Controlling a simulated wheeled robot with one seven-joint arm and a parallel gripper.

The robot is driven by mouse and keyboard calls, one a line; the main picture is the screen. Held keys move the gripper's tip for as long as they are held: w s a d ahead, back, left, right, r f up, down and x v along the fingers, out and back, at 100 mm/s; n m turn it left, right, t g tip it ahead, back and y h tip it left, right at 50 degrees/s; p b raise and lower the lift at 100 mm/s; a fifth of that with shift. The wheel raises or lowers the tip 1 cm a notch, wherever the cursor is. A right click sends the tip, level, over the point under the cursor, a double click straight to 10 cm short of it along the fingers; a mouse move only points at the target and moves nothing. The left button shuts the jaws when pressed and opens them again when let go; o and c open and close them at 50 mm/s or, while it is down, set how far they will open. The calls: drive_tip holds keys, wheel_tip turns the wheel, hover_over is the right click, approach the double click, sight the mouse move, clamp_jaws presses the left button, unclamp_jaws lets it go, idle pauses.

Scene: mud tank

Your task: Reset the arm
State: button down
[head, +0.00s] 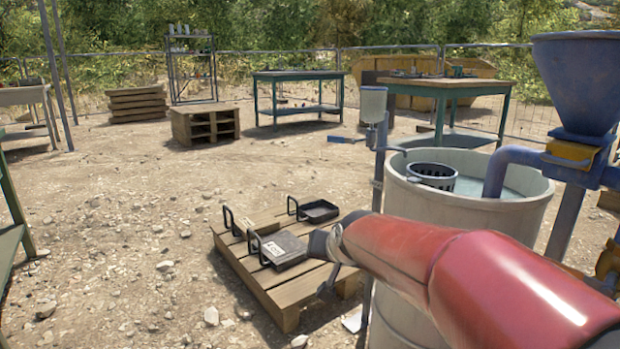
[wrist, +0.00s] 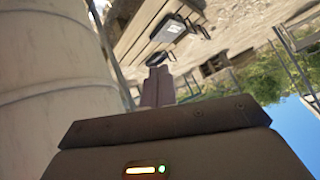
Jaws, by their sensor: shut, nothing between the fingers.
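My red arm (head: 440,262) reaches in from the lower right of the head view, in front of the tank and over the near right side of the pallet. My gripper (wrist: 158,74) shows in the wrist view with its two fingers together and nothing between them. It is beside the pale tank wall (wrist: 55,75), apart from the pallet (wrist: 130,38). In the head view the gripper is small and partly hidden by the arm, so its fingers are hard to make out.
The round tank (head: 405,212) holds water and a black basket (head: 432,176); a blue hopper (head: 585,85) stands right. Open gravel lies left.

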drive_tip(key=s+d+f+g+h, duration=0.15)
drive_tip(key=s+d, duration=0.25)
drive_tip(key=s, duration=0.6)
drive_tip(key=s+d+f+n+g, duration=0.15)
drive_tip(key=s+d, duration=0.25)
drive_tip(key=s, duration=0.5)
drive_tip(key=s+d+f+g+h, duration=0.15)
drive_tip(key=s+d, duration=0.25)
drive_tip(key=s, duration=0.6)
wheel_tip(320, 180, up, 13)
drive_tip(key=p, duration=1.3)
drive_tip(key=shift+w+a+t+p, duration=0.2)
drive_tip(key=shift+a+t+p, duration=0.05)
drive_tip(key=shift+t+p, duration=0.1)
